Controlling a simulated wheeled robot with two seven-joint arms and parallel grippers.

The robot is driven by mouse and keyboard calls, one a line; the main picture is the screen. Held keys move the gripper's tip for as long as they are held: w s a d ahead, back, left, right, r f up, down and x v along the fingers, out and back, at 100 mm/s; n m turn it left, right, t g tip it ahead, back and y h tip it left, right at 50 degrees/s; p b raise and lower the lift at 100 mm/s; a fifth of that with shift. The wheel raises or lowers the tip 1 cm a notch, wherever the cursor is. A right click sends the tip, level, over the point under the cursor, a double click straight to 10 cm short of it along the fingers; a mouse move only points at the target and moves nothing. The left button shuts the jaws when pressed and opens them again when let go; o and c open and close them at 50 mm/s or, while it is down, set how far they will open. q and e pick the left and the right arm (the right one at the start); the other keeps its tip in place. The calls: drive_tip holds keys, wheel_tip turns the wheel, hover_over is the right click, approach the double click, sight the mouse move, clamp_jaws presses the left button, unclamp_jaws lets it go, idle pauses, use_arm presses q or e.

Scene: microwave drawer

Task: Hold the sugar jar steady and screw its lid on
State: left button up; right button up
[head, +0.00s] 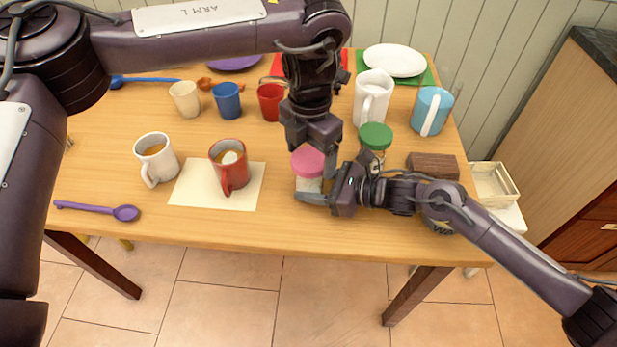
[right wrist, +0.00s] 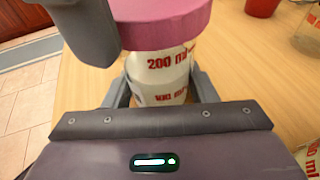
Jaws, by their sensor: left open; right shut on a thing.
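The sugar jar (head: 308,185) is clear with white contents and red "200 ml" print. It stands upright near the table's front, with a pink lid (head: 307,160) on top. In the right wrist view the jar (right wrist: 160,75) sits between my right gripper's fingers and the pink lid (right wrist: 165,25) is above. My right gripper (head: 318,192) is shut on the jar body from the right. My left gripper (head: 318,158) points down from above at the lid, open. One finger shows right of the lid; in the wrist view a finger is beside it. Whether the threads are engaged is hidden.
A green-lidded jar (head: 376,136) and a brown block (head: 433,166) are close behind my right arm. A red mug (head: 229,168) stands on a cream mat (head: 188,190) to the left. A white pitcher (head: 373,97) stands behind. The table's front edge is close.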

use_arm(q)
drive_tip(key=n, duration=0.9)
drive_tip(key=shift+n, duration=0.3)
drive_tip(key=n, duration=0.4)
drive_tip(key=shift+n, duration=0.3)
drive_tip(key=n, duration=0.4)
drive_tip(key=shift+n, duration=0.4)
